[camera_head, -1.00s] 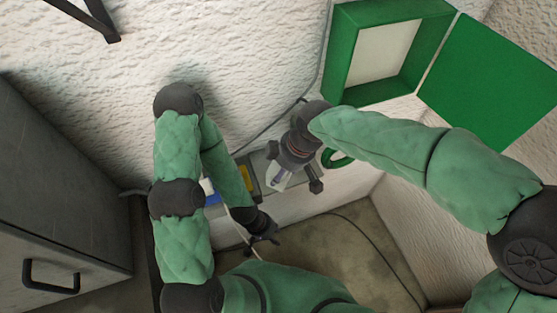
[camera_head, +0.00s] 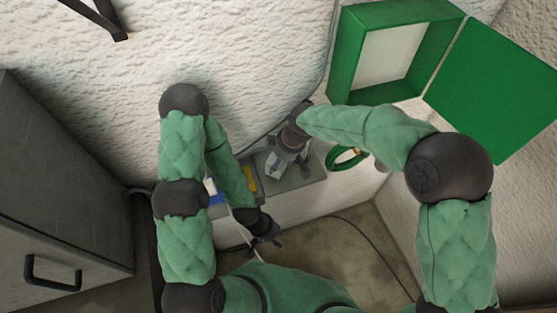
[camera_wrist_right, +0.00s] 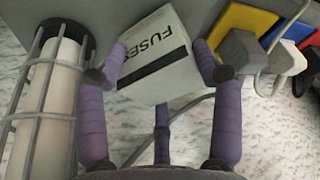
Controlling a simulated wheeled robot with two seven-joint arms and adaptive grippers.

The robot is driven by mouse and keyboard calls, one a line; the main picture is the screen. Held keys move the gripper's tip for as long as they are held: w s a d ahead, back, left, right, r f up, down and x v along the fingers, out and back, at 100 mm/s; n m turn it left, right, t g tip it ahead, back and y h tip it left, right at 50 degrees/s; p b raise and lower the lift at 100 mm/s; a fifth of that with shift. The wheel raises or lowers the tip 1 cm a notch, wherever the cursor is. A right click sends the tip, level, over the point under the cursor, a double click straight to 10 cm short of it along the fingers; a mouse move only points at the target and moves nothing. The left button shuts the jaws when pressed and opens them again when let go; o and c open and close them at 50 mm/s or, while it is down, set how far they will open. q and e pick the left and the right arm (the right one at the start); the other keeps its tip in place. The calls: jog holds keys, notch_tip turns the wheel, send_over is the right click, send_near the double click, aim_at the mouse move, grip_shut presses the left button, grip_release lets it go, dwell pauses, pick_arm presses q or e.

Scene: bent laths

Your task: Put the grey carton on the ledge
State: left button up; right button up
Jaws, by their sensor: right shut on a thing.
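The grey carton (camera_wrist_right: 163,58), a pale box with "FUSES" printed on it, sits between the purple-padded fingers of my right gripper (camera_wrist_right: 160,75) in the right wrist view. In the head view the carton (camera_head: 275,165) shows small below my right gripper (camera_head: 288,155). The gripper is shut on it. The grey ledge (camera_head: 312,177) runs along the wall under and beside the carton; I cannot tell whether they touch. My left gripper (camera_head: 264,234) hangs low in front of the wall, fingers apart, with a pale cord close by.
A caged lamp (camera_wrist_right: 50,105) stands left of the carton in the right wrist view. An open green cabinet (camera_head: 350,55) is on the wall. A green ring (camera_head: 345,160) hangs near the ledge's right end.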

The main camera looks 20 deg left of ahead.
jog(key=shift+f, duration=0.5)
jog(key=shift+f, duration=0.1)
jog(key=o, duration=1.7)
jog(key=shift+c, duration=0.2)
jog(key=v, duration=1.2)
jog(key=shift+p, duration=0.35)
